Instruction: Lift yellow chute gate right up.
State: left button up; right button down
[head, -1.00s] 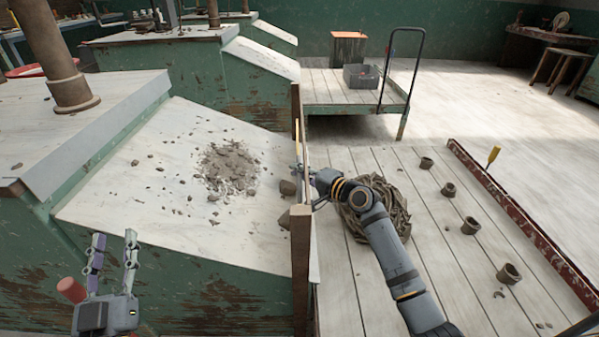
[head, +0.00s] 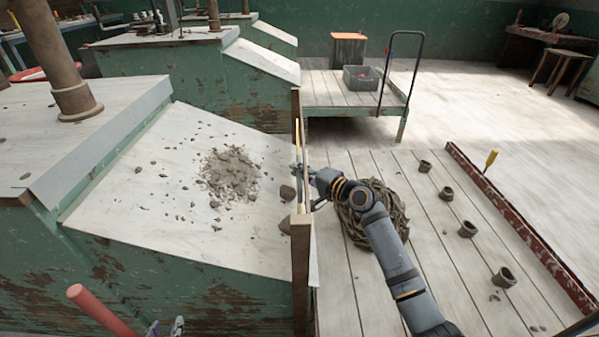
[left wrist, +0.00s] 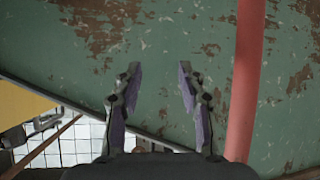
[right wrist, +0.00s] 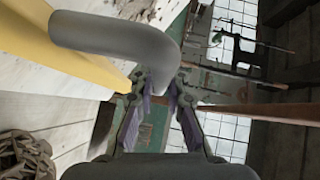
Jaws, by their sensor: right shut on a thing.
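The yellow chute gate (head: 298,136) shows edge-on as a thin strip between two wooden posts at the lower edge of the sloped chute. In the right wrist view the gate (right wrist: 92,52) is a yellow panel with a thick grey bent handle (right wrist: 115,42). My right gripper (right wrist: 160,84) is shut on that handle; in the head view the gripper (head: 301,171) is small beside the gate and the contact is hard to see. My left gripper (left wrist: 158,72) is open and empty before the green chute side; only its fingertips (head: 165,328) show at the bottom of the head view.
A red bar (head: 105,312) stands close beside my left gripper. Clay crumbs (head: 230,172) lie on the chute (head: 160,210). A heap of clay-coloured cloth or scraps (head: 358,225) lies behind my right forearm.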

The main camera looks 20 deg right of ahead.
notch_tip(320, 180, up, 2)
jog(key=shift+r+p, duration=0.1)
jog(key=shift+p, duration=0.55)
pick_arm(q)
jog(key=s+d+f+g, duration=0.1)
jog(key=s+f+g, duration=0.5)
jog(key=s+f, duration=0.3)
jog(key=shift+s+f, duration=0.15)
jog(key=shift+s, duration=1.05)
pick_arm(e)
jog(key=c, duration=1.3)
grip_release()
jog(key=shift+c, duration=0.2)
jog(key=shift+f, duration=0.2)
